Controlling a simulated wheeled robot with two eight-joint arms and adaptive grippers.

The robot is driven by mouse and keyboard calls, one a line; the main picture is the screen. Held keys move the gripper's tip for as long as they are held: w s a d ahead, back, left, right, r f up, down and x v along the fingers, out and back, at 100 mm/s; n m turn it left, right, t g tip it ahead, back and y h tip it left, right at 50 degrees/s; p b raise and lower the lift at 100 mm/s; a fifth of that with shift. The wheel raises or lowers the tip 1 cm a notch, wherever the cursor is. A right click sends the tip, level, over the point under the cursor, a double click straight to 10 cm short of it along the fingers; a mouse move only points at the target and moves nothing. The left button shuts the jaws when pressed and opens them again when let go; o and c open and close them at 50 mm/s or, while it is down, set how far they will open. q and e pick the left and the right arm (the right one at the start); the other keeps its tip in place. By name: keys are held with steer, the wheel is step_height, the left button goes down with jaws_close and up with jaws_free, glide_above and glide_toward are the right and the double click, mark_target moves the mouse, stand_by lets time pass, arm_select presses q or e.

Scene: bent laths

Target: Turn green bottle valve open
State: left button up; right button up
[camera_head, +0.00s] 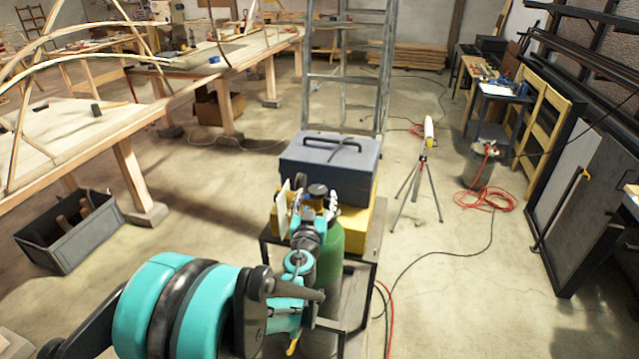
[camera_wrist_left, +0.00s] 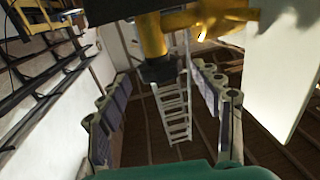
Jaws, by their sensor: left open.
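The green bottle (camera_head: 330,252) stands upright on a cart, partly hidden behind my left arm. Its dark valve knob (camera_head: 318,190) is at the top. In the left wrist view the black knob (camera_wrist_left: 160,70) sits on a yellow brass-coloured valve body (camera_wrist_left: 151,36). My left gripper (camera_head: 315,205) is at the bottle's top. In the wrist view its two fingers (camera_wrist_left: 163,88) are apart, one on each side of the knob, with visible gaps. The fingers look clear of the knob. My right gripper is not in view.
A grey toolbox (camera_head: 330,160) on a yellow case stands just behind the bottle. A pale flat panel (camera_wrist_left: 282,70) is close to the right finger. A ladder (camera_head: 345,70) stands behind. Cables and a tripod (camera_head: 420,175) are to the right. A long workbench (camera_head: 70,140) is at left.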

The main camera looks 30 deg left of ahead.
arm_select(q)
steer(key=b+x, duration=0.1)
steer(key=x, duration=0.6)
steer(key=shift+w, duration=0.25)
steer(key=shift+c, duration=0.3)
steer(key=c, duration=1.2)
steer(key=shift+c, duration=0.4)
